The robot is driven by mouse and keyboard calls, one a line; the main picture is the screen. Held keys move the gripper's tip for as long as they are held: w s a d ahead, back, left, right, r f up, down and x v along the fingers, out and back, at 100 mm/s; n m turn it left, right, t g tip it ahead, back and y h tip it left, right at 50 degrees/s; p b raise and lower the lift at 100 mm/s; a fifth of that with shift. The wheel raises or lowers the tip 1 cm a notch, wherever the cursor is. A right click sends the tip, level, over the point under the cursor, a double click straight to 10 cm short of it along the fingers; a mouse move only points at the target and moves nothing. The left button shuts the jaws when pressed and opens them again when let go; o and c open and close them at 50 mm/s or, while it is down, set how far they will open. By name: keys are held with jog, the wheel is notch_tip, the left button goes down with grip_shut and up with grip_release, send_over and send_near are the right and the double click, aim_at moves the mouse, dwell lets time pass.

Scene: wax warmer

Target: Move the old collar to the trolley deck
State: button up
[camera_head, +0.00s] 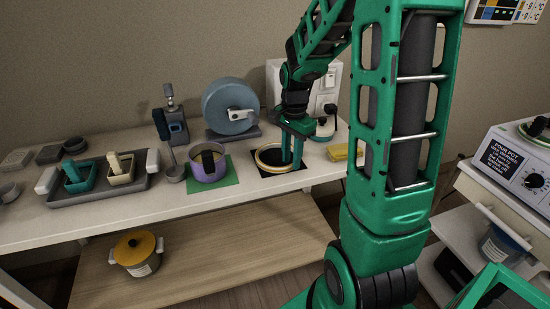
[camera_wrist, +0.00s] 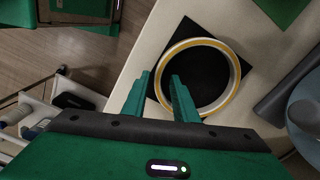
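A cream and yellow ring, which looks like the old collar (camera_head: 262,164), lies on a black square mat (camera_head: 284,180) on the bench. In the wrist view the collar (camera_wrist: 234,74) is a round ring with a dark middle. My gripper (camera_wrist: 160,76) is at the collar's near rim, pointing down. One finger is outside the ring and the other inside, with the rim between them. A gap shows between the fingertips; contact with the rim cannot be made out. The head view shows my gripper (camera_head: 292,150) over the collar. The white trolley (camera_head: 462,190) stands at the right, partly hidden.
A purple pot (camera_head: 209,170) on a green mat stands left of the collar. A yellow block (camera_head: 340,152) is to its right. A blue-grey wheel (camera_head: 230,104) and a white socket box (camera_head: 325,92) stand behind. The wax warmer (camera_head: 515,165) occupies the trolley.

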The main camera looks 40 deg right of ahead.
jog(key=shift+f, duration=0.5)
grip_shut()
jog(key=shift+r, duration=0.15)
jog(key=shift+r, duration=0.65)
notch_tip(320, 180, up, 3)
jog(key=shift+a, duration=0.1)
jog(key=s+a+r, duration=0.6)
jog(key=a, duration=0.3)
jog(key=shift+s+a+r, duration=0.15)
jog(key=shift+a+r, duration=0.1)
jog(key=shift+a, duration=0.1)
